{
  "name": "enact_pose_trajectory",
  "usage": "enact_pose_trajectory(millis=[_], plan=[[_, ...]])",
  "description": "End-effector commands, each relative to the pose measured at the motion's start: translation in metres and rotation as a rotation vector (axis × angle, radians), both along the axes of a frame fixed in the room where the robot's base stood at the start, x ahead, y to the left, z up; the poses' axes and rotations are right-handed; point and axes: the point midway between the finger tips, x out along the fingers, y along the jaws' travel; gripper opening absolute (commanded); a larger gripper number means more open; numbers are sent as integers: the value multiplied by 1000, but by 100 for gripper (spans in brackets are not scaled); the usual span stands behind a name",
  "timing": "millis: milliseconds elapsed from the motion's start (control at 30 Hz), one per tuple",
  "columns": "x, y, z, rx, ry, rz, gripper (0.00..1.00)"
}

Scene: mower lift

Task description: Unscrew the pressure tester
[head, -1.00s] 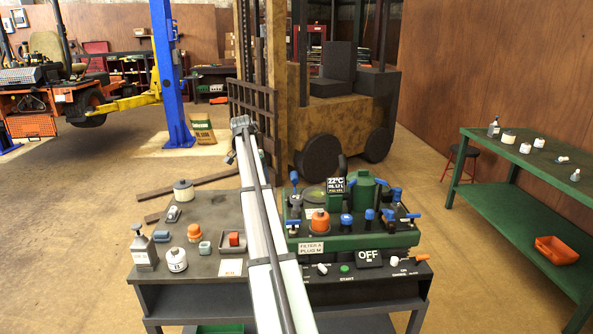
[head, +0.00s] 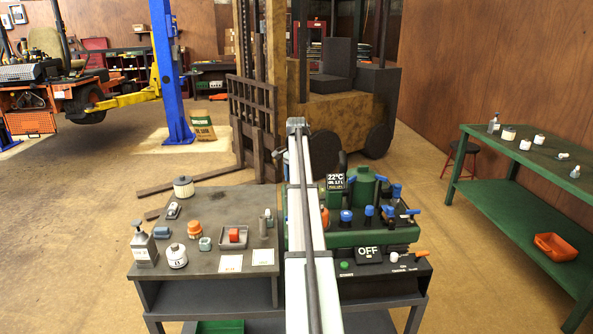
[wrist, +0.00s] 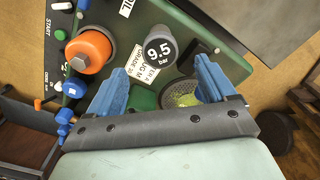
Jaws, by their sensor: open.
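The pressure tester (wrist: 160,47), a dark grey cylinder with a round "9.5 bar" face, stands on the green machine (wrist: 240,69) in the wrist view. My gripper (wrist: 161,78) has two blue fingers spread wide, with nothing held between them.
An orange-capped part (wrist: 88,50) stands left of the tester, with blue-handled valves (wrist: 66,120) beyond it. In the head view, a display post (head: 336,182) rises right of my arm. Bottles, a tray (head: 232,237) and small parts occupy the grey bench (head: 215,203) to the left.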

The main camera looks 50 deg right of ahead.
Motion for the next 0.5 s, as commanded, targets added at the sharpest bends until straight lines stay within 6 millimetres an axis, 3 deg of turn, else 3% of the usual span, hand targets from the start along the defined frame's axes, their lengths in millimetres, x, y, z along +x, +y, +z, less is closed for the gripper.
enact_pose_trajectory(millis=[300,500], plan=[[0,1,-52,0,1,0,84],[0,0,-74,-1,0,1,84]])
